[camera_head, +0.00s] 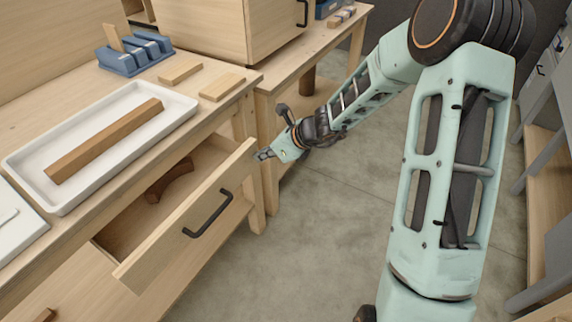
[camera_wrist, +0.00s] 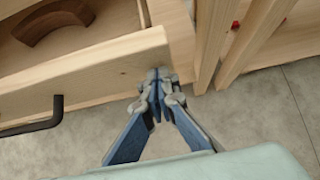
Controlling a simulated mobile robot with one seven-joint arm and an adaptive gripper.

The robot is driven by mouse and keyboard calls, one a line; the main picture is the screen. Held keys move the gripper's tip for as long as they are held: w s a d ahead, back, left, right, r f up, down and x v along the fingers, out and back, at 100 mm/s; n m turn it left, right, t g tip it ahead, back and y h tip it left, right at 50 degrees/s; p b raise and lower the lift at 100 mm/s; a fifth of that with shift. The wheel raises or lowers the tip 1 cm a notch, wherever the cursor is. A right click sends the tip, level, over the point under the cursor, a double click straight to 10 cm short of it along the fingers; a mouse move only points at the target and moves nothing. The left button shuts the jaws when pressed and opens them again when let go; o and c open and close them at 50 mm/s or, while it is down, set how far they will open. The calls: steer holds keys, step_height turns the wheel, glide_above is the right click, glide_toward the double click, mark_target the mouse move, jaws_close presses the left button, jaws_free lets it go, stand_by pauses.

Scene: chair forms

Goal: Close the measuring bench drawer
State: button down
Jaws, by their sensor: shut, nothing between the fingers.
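The wooden drawer (camera_head: 190,222) of the measuring bench (camera_head: 246,97) stands pulled out, with a black bar handle (camera_head: 208,215) on its front. A curved brown wooden piece (camera_head: 169,181) lies inside it and also shows in the wrist view (camera_wrist: 52,22). My gripper (camera_head: 262,155) is shut and empty at the far right end of the drawer front. In the wrist view, my fingertips (camera_wrist: 158,76) are together at the end of the drawer front (camera_wrist: 100,77), close to or touching it; I cannot tell which. The handle (camera_wrist: 38,118) is left of my fingers.
On the bench top are a white tray (camera_head: 22,163) with a brown wooden bar (camera_head: 104,140), a blue block holder (camera_head: 135,54) and two light wood blocks (camera_head: 181,72). A second bench (camera_head: 330,36) stands beyond. The grey floor (camera_head: 310,250) is clear right of the drawer.

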mark_target(231, 141)
steer(key=w+a+p, duration=0.1)
steer(key=w+a, duration=0.3)
steer(key=a, duration=0.1)
steer(key=w+a+p, duration=0.1)
steer(key=w+a, duration=0.1)
steer(key=a, duration=0.1)
steer(key=shift+a+p, duration=0.2)
steer(key=shift+p, duration=0.1)
steer(key=shift+w+a+r, duration=0.2)
steer(key=shift+a+r, duration=0.1)
